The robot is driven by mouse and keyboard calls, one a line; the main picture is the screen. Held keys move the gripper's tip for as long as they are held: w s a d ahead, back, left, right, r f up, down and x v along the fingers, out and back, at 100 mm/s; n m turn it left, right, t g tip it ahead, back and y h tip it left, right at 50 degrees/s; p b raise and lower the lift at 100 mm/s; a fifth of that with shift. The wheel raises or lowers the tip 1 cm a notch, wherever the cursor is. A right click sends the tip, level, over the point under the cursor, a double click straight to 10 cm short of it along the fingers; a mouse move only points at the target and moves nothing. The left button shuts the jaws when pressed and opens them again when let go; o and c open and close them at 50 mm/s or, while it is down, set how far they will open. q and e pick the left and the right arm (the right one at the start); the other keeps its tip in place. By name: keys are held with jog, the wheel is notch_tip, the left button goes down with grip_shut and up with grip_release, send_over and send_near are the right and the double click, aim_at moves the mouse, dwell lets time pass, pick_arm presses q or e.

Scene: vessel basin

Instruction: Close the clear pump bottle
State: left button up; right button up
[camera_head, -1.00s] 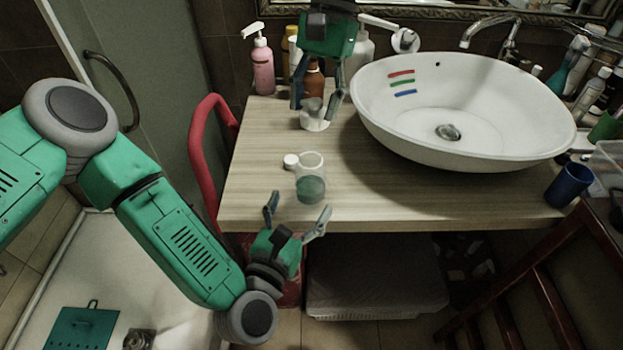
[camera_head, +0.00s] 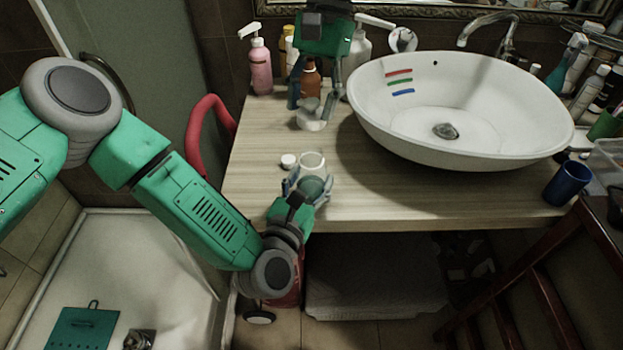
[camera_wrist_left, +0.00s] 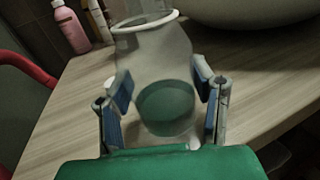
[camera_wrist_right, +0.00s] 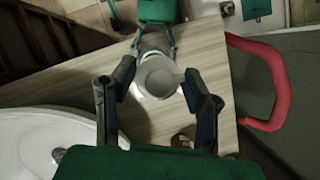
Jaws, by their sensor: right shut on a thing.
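The clear pump bottle (camera_head: 312,164) stands upright and uncapped near the counter's front edge, with green liquid in its lower part. It also shows in the left wrist view (camera_wrist_left: 153,55). My left gripper (camera_head: 307,190) is open around the bottle, one finger on each side; firm contact is unclear. My right gripper (camera_head: 316,104) is shut on a pale translucent piece, apparently the pump top (camera_head: 311,118), farther back over the counter. The piece shows between its fingers in the right wrist view (camera_wrist_right: 158,75). Its height above the counter is unclear.
A small white cap (camera_head: 288,160) lies just behind-left of the bottle. A white basin (camera_head: 400,130) is to the right. A pink pump bottle (camera_head: 260,68) and a brown bottle (camera_head: 310,80) stand at the back. A blue cup (camera_head: 568,184) is at far right. The counter's front middle (camera_head: 420,200) is clear.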

aim_at(307, 128)
jog(key=shift+a+f, duration=0.15)
jog(key=shift+a, duration=0.2)
jog(key=f, duration=0.1)
jog(key=a+f, duration=0.1)
jog(key=f, duration=0.1)
jog(key=shift+s+a+f, duration=0.15)
jog(key=shift+s+f, duration=0.05)
jog(key=shift+f, duration=0.45)
jog(key=shift+d+f, duration=0.1)
jog(key=shift+d, duration=0.6)
jog(key=shift+a, duration=0.1)
jog(key=shift+a+f, duration=0.2)
jog(key=shift+f, duration=0.7)
jog(key=shift+d, duration=0.15)
